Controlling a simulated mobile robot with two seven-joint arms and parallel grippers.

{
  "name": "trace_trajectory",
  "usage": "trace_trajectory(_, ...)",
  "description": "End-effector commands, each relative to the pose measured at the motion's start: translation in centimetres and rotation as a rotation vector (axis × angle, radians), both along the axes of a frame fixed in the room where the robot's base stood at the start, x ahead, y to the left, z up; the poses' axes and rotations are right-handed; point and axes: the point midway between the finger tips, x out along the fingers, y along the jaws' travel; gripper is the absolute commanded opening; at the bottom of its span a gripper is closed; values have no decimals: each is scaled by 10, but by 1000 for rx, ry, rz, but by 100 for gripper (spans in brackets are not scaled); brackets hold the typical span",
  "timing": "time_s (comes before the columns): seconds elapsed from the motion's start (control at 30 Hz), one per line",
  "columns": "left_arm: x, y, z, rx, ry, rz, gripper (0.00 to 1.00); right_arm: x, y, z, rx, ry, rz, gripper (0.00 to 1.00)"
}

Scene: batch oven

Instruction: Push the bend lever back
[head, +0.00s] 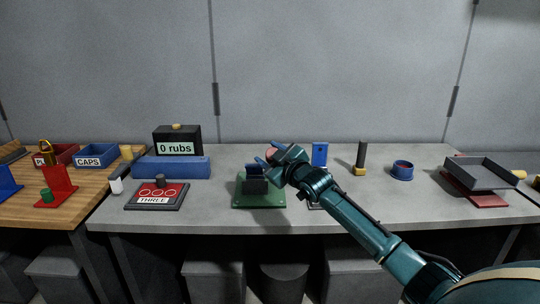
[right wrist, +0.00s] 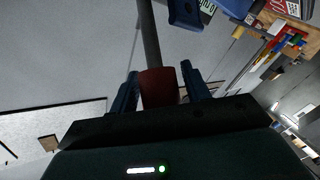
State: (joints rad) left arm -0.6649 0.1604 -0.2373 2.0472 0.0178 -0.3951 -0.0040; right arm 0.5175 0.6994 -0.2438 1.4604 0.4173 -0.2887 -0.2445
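The bending device has a green base plate (head: 258,199) with a dark block on it, near the front of the grey table. The lever's red grip (right wrist: 158,88) shows in the right wrist view on a dark rod (right wrist: 149,35). My right gripper (head: 269,154) is above the device, its blue fingers spread. In the right wrist view the fingers (right wrist: 160,84) stand on either side of the red grip, with narrow gaps showing beside it. In the head view the arm and gripper hide most of the lever. My left gripper is not in view.
On the grey table (head: 230,155), a blue block (head: 171,168), the "0 rubs" box (head: 177,139) and a red "THREE" panel (head: 156,197) stand left. A blue upright (head: 320,154), dark post (head: 362,156), blue ring (head: 402,170) and grey tray (head: 482,176) stand right.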

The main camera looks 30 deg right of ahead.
Motion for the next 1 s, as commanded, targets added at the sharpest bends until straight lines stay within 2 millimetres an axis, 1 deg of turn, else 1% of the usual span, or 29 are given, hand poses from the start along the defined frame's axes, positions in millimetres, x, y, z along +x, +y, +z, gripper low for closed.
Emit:
trace_trajectory(0.03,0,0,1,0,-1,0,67,0,0,0,0,0,0,43)
trace_trajectory(0.07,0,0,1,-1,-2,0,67,0,0,0,0,0,0,40)
trace_trajectory(0.5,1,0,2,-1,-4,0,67,0,0,0,0,0,0,4)
trace_trajectory(0.57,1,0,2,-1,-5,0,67,0,0,0,0,0,0,0)
trace_trajectory(0.83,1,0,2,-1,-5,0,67,2,-1,1,3,5,0,0)
trace_trajectory(1.0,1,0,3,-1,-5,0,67,15,-4,9,16,26,-2,0)
